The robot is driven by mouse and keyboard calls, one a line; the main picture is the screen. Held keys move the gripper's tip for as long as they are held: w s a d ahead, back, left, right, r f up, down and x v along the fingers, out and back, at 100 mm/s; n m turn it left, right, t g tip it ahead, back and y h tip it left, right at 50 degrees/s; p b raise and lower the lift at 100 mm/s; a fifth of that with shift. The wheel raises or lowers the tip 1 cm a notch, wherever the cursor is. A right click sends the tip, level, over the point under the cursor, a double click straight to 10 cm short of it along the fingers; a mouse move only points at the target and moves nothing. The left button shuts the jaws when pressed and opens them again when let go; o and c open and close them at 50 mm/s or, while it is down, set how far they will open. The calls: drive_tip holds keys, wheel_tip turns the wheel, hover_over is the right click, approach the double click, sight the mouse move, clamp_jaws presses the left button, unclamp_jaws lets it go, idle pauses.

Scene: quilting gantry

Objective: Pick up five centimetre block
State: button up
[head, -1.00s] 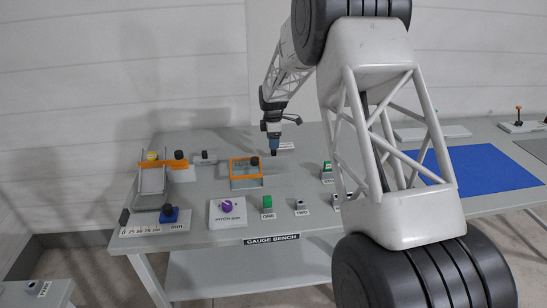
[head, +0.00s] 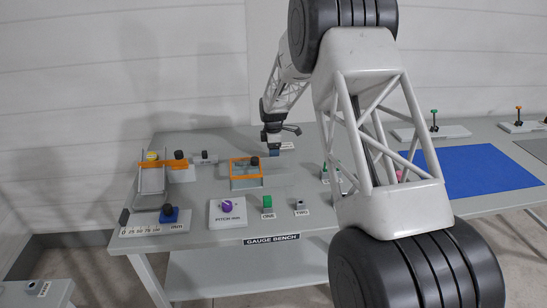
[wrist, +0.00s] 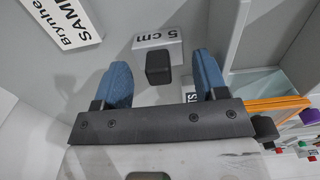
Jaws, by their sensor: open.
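The five centimetre block shows in the wrist view as a pale grey block (wrist: 173,50) marked "5 cm", with a black square knob (wrist: 158,75) beside the lettering. My gripper (wrist: 160,68) is open, with one blue finger on each side of the knob. Gaps show between the knob and both fingers, and nothing is held. In the head view my gripper (head: 275,154) points down at the rear of the grey bench (head: 205,205); the block is hidden or too small to make out there.
A white lettered sign (wrist: 65,22) lies near the block. In the head view an orange frame (head: 246,160) stands left of my gripper, with a purple dial (head: 227,206) and a green block (head: 268,201) towards the front. A blue mat (head: 490,170) lies right.

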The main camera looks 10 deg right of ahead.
drive_tip(key=shift+f, duration=1.45)
drive_tip(key=c, duration=0.8)
drive_tip(key=shift+r, duration=0.1)
drive_tip(key=shift+r, duration=4.95)
drive_tip(key=shift+a, duration=0.1)
